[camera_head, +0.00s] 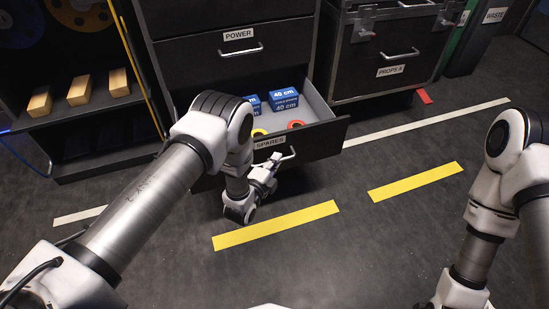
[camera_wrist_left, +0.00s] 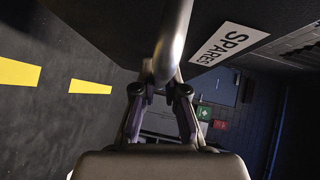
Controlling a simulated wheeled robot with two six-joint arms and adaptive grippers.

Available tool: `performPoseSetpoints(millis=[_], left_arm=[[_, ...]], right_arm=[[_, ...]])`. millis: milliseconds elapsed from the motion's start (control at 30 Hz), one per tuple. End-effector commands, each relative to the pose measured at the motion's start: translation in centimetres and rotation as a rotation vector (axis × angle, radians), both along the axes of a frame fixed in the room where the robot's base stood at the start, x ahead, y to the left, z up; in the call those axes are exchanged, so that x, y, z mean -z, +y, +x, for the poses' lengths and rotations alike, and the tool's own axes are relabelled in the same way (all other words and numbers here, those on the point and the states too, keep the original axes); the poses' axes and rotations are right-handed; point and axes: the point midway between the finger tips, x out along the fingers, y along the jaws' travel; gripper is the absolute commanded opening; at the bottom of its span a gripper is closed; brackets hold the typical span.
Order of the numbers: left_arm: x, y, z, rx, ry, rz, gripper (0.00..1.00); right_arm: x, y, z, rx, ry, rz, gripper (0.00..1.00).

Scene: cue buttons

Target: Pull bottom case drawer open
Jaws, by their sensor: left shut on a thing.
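The bottom case drawer (camera_head: 325,138), labelled SPARES, is pulled out from the black case (camera_head: 185,60). Blue boxes marked 40 cm (camera_head: 285,98) and red and yellow rings lie inside it. My left gripper (camera_head: 281,157) is at the drawer front and shut on the drawer's metal handle. In the left wrist view the handle bar (camera_wrist_left: 172,45) runs between the fingers, beside the SPARES label (camera_wrist_left: 230,44). Part of the drawer front is hidden behind my left arm. My right arm shows at the right edge, but its gripper is out of view.
The POWER drawer (camera_head: 238,45) above is shut. A PROPS A case (camera_head: 385,50) stands to the right, with a small red piece (camera_head: 424,96) by its base. A shelf with wooden blocks (camera_head: 78,90) is at left. Floor with yellow strips (camera_head: 416,182) is clear in front.

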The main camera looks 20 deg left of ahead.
Motion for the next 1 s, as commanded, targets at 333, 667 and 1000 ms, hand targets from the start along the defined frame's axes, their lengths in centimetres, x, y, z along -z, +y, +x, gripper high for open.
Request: performPoseSetpoints(millis=[333,667,1000], left_arm=[[0.0,-0.1,0.0,0.001,0.000,0.000,0.00],[0.0,0.0,0.0,0.000,0.000,0.000,0.37],[-0.5,0.8,-4.1,0.000,0.005,0.001,0.37]], right_arm=[[0.0,0.0,0.0,0.000,0.000,0.000,0.00],[0.0,0.0,0.0,0.000,0.000,0.000,0.00],[0.0,0.0,0.0,0.000,0.000,0.000,0.00]])
